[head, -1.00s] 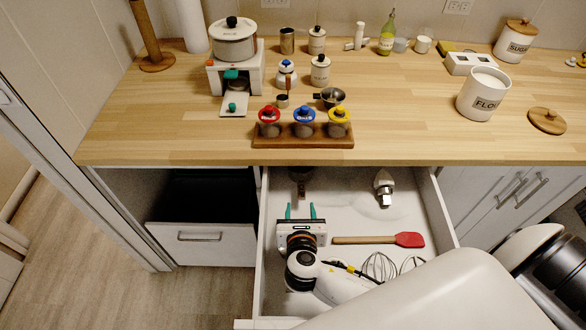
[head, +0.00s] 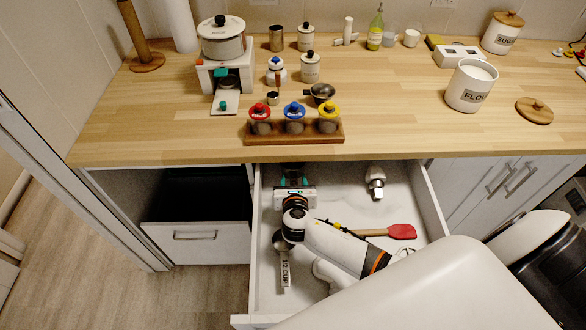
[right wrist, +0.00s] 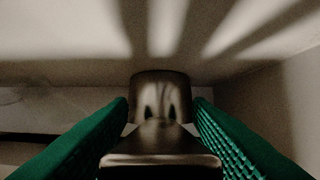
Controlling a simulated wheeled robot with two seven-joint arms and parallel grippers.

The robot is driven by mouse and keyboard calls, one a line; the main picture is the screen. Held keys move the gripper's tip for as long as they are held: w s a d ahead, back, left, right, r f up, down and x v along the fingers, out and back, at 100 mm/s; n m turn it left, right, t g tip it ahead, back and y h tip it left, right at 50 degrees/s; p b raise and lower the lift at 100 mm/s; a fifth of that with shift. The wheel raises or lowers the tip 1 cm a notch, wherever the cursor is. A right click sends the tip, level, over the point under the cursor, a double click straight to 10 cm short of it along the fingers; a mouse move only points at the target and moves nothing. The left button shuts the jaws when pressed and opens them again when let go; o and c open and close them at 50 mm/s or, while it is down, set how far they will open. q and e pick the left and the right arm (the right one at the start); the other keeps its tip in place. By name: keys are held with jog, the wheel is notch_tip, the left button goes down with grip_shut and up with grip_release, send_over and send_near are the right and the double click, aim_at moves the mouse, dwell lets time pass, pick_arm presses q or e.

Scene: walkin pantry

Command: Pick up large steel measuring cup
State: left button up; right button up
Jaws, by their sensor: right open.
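A steel measuring cup lies at the back left of the open drawer; in the head view its rear part (head: 292,166) shows just beyond my right gripper (head: 292,178). In the right wrist view its round bowl (right wrist: 161,88) is ahead and its handle (right wrist: 160,148) points toward me. The green fingers (right wrist: 160,130) are open, one on each side of the handle, with a gap at the bowl. A second steel measuring cup, its handle marked 1/2 CUP (head: 284,272), lies nearer the drawer front, partly under my arm. My left gripper is not in view.
The drawer (head: 343,190) also holds a red spatula (head: 402,231) and a metal-and-white utensil (head: 375,181). The counter edge (head: 350,153) overhangs the drawer's back. A rack of lidded jars (head: 294,133) stands on the counter near that edge.

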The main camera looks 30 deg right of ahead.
grip_shut()
jog(key=shift+r, duration=0.1)
dwell(0.3)
